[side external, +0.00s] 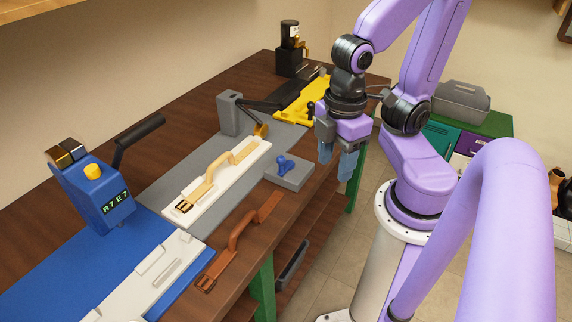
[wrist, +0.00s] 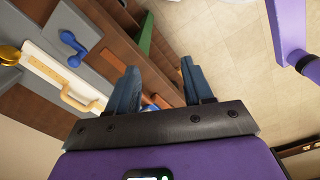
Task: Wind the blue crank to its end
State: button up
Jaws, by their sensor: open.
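The blue crank (side external: 284,163) is a small two-knobbed handle on top of a grey block (side external: 289,175) near the front edge of the bench. In the wrist view the crank (wrist: 72,42) lies at the upper left, to the left of my fingers. My gripper (side external: 342,165) is purple and black with blue-grey fingers. It points down to the right of the crank, apart from it and just past the bench edge. In the wrist view my gripper's fingers (wrist: 160,82) are spread, with no held thing visible between them.
A white board with a tan strap (side external: 230,168) lies left of the crank. A brown strap (side external: 238,240) lies on the bench front. A blue press (side external: 92,185) stands far left, and a grey post with a black lever (side external: 232,112) stands behind. Open floor lies right of the bench.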

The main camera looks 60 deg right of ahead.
notch_tip(320, 180, up, 6)
jog(key=m, duration=2.5)
send_over(281, 157)
notch_tip(281, 157, down, 17)
jog(key=shift+r, duration=0.1)
grip_shut()
